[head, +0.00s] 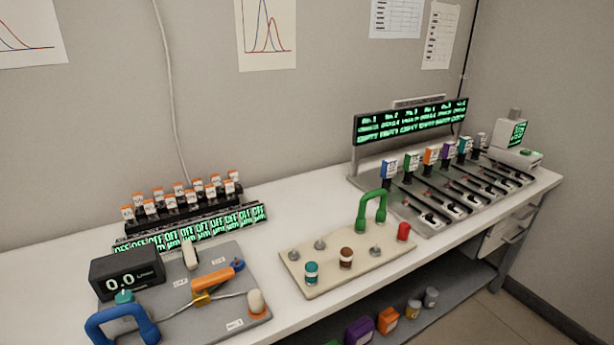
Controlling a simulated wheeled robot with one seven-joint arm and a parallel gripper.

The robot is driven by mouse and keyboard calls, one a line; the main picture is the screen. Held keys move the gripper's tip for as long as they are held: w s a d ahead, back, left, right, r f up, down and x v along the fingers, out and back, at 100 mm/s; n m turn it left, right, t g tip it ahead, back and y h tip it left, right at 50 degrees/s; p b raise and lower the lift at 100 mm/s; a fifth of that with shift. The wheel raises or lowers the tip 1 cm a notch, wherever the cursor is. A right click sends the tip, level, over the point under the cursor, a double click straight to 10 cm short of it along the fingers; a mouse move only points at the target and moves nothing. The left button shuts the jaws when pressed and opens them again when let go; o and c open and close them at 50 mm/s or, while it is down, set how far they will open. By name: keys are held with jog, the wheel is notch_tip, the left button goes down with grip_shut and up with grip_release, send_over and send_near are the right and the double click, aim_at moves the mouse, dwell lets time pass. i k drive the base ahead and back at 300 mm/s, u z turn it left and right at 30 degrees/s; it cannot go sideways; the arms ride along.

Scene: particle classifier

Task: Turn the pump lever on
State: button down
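A grey panel (235,321) lies on the white bench at the lower left of the head view. A black display box (127,272) on it reads 0.0. An orange lever (213,279) sits on a yellow fitting in the middle of the panel, with a pale tube running beside it. A short white lever or switch (190,258) stands upright behind it. A blue curved handle (122,327) is at the front left, partly cut off. A white knob with an orange base (256,303) is at the right. I cannot tell from the labels which is the pump lever. My gripper is not in view.
A beige board (325,282) with a green handle (371,211), small jars and a red piece stands right of the panel. A row of slotted stations (450,180) fills the right end. Bare bench (290,205) lies between.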

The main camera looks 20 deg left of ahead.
aim_at(190, 258)
jog(key=u, duration=2.15)
jog(key=k, duration=0.4)
jog(key=u, duration=0.9)
jog(key=k, duration=0.95)
jog(key=u, duration=0.45)
jog(key=i, duration=0.8)
jog(key=z, duration=1.05)
jog(key=i, duration=0.95)
jog(key=z, duration=0.4)
